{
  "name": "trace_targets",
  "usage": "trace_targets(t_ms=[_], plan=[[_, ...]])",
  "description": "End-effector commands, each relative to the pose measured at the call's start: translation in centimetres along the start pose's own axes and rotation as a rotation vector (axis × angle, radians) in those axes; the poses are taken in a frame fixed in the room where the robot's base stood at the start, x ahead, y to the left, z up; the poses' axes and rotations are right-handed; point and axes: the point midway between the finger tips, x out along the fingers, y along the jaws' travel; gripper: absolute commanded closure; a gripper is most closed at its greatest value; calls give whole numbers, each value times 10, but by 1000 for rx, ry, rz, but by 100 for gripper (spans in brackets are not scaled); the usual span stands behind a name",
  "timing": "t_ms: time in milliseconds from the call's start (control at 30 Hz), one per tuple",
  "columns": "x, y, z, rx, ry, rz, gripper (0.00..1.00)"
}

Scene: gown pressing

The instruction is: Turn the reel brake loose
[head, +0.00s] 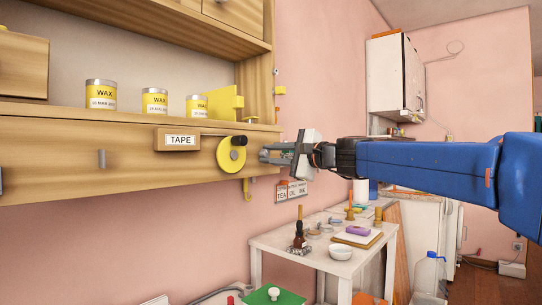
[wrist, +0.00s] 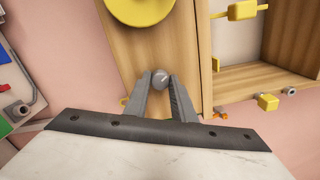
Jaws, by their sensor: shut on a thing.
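The yellow tape reel (head: 231,155) is on the front of the wooden shelf unit, with a small black knob (head: 240,140) at its upper right. Part of the reel also shows at the top of the wrist view (wrist: 142,8). A grey round knob, which looks like the reel brake (wrist: 161,78), is on the wood beside the reel. My gripper (head: 264,155) reaches in from the right, and its fingers are shut on this knob, one on each side, in the wrist view. The fingers largely hide the knob in the head view.
A TAPE label (head: 178,140) and a grey peg (head: 102,159) are on the shelf front. Several WAX tins (head: 155,102) stand on the shelf. A yellow hook (head: 247,189) hangs below the reel. A white table (head: 280,247) with small items stands lower down.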

Motion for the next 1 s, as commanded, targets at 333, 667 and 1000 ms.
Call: trace_targets(t_ms=[333, 667, 1000], plan=[[0, 1, 0, -23, 0, 2, 99], [0, 1, 0, -21, 0, 1, 58], [-4, 0, 0, -21, 0, 0, 58]])
